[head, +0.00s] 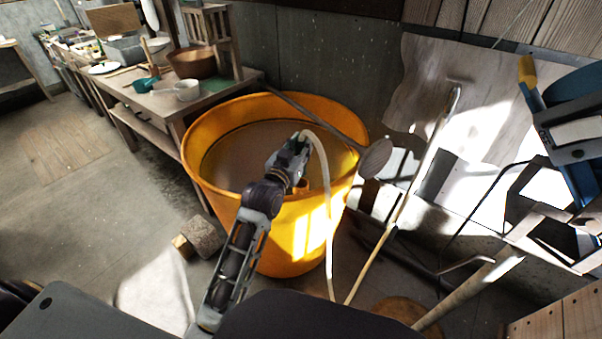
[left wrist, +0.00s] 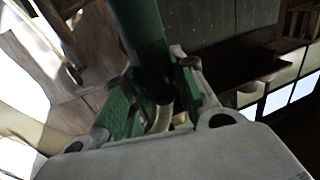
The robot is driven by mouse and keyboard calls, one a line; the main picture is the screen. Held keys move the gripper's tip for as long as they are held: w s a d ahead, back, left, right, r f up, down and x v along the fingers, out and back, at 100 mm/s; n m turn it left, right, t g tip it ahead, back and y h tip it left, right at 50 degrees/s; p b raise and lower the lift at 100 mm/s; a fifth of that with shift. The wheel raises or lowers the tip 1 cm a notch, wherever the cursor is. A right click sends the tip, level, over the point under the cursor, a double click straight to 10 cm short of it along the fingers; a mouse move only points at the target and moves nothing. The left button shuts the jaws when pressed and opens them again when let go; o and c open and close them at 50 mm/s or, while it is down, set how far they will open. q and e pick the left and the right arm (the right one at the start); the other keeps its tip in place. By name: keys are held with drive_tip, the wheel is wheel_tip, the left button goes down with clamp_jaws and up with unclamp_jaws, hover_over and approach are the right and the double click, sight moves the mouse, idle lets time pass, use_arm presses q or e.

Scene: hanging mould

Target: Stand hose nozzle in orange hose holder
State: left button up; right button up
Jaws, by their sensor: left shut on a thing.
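My left gripper (head: 294,147) is above the near part of the orange tub. It is shut on the hose nozzle, mostly hidden by the gripper in the head view. In the left wrist view the nozzle is a dark green cylinder (left wrist: 140,35) between the green finger pads (left wrist: 152,110). A pale hose (head: 328,215) arches from the gripper and hangs down outside the tub to the floor. A small orange piece, apparently the hose holder (head: 301,187), shows at the tub's near rim, just below the gripper and partly hidden by it. My right gripper is not in view.
The large orange tub (head: 285,238) holds brownish contents. A long-handled grey scoop (head: 376,158) lies across its right rim. A wooden table (head: 215,92) with bowls stands behind left. Poles and dark frames crowd the right. The floor at left is mostly clear.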

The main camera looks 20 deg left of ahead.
use_arm(q)
drive_tip(key=shift+f+b, duration=0.35)
drive_tip(key=shift+f, duration=1.5)
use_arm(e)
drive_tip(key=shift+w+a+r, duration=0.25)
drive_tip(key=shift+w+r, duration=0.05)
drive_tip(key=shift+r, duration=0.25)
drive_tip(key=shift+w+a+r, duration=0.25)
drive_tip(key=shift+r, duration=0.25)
use_arm(q)
drive_tip(key=shift+f, duration=0.1)
drive_tip(key=shift+f, duration=0.55)
drive_tip(key=shift+f+b, duration=0.5)
drive_tip(key=shift+f, duration=0.95)
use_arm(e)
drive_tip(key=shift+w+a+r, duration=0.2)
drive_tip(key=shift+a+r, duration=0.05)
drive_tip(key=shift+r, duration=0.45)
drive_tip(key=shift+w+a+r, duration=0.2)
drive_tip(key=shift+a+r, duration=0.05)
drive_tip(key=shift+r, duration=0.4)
use_arm(q)
drive_tip(key=shift+f, duration=0.3)
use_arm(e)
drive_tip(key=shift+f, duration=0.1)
use_arm(q)
drive_tip(key=o, duration=0.9)
drive_tip(key=shift+o, duration=0.8)
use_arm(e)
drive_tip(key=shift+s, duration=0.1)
